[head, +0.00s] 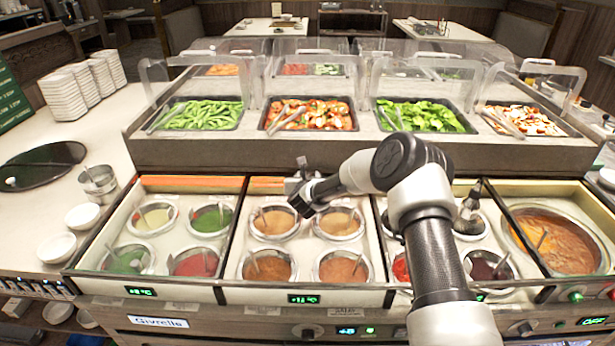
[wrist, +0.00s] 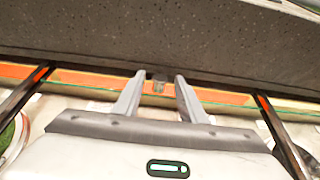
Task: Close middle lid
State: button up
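The middle sauce well (head: 307,248) is uncovered, with several round sauce pots showing in it. An orange strip (head: 262,186) runs along its back edge. It also shows in the wrist view (wrist: 95,85), with a thin green, glass-like edge along it that may be the raised middle lid; I cannot make out the whole lid. My gripper (head: 300,176) reaches over the back of the middle well. In the wrist view my gripper (wrist: 160,76) is open, its two fingers apart around a small metal piece (wrist: 158,87) at the strip. I cannot tell whether they touch it.
Dark dividers (head: 231,240) flank the middle well. The left well (head: 92,250) is uncovered; my arm partly hides the right one. A raised dark ledge (head: 340,150) with food trays and clear guards stands close behind the gripper. Bowls (head: 57,247) sit on the left counter.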

jog(key=shift+w+f, duration=0.1)
jog(key=shift+w, duration=0.1)
grip_shut()
